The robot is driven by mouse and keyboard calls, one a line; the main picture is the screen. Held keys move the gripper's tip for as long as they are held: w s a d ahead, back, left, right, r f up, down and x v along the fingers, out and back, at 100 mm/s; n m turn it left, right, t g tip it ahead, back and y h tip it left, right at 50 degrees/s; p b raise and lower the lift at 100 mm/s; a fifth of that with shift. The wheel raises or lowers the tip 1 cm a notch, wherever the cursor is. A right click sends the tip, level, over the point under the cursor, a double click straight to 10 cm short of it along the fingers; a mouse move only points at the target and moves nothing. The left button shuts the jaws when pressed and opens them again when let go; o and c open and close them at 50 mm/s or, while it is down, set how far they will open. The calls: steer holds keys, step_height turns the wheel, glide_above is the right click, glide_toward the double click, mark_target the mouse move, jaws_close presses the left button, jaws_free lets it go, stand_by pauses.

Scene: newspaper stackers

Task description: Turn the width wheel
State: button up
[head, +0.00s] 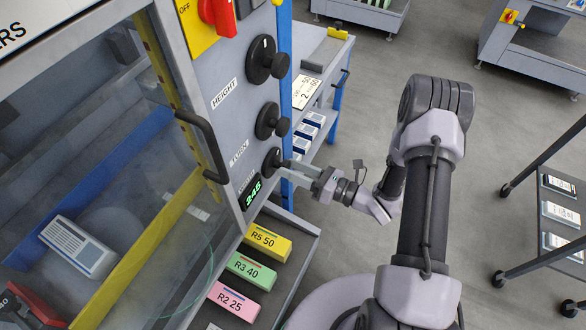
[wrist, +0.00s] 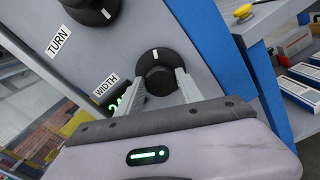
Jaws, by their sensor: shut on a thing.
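The width wheel (wrist: 155,63) is a round black knob with a white mark at its top in the wrist view. The WIDTH label (wrist: 105,86) is to its left. In the head view the wheel (head: 270,158) is the lowest of three black knobs on the grey panel, partly hidden by my gripper. My gripper (head: 284,166) reaches it from the right. In the wrist view the two grey fingers (wrist: 165,84) are shut on the knob's raised middle. A green display (head: 252,194) below the wheel reads 245; it is mostly hidden in the wrist view.
Two other black knobs, the upper (head: 266,60) and the middle (head: 270,121), stick out above. A door handle (head: 204,145) is to the left. Yellow, green and pink blocks (head: 250,271) lie on a shelf below. A side table (head: 325,75) stands behind the blue post.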

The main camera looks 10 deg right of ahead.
steer(key=m, duration=0.7)
steer(key=shift+w+d+f, duration=0.1)
steer(key=n+p, duration=0.2)
steer(key=n, duration=0.6)
steer(key=n+p, duration=0.3)
steer(key=n, duration=0.5)
steer(key=n+p, duration=0.3)
steer(key=n, duration=0.5)
steer(key=shift+s+a+n, duration=0.25)
steer(key=shift+s+n, duration=0.05)
steer(key=shift+s, duration=0.05)
stand_by(1.7)
stand_by(0.3)
steer(key=o, duration=1.3)
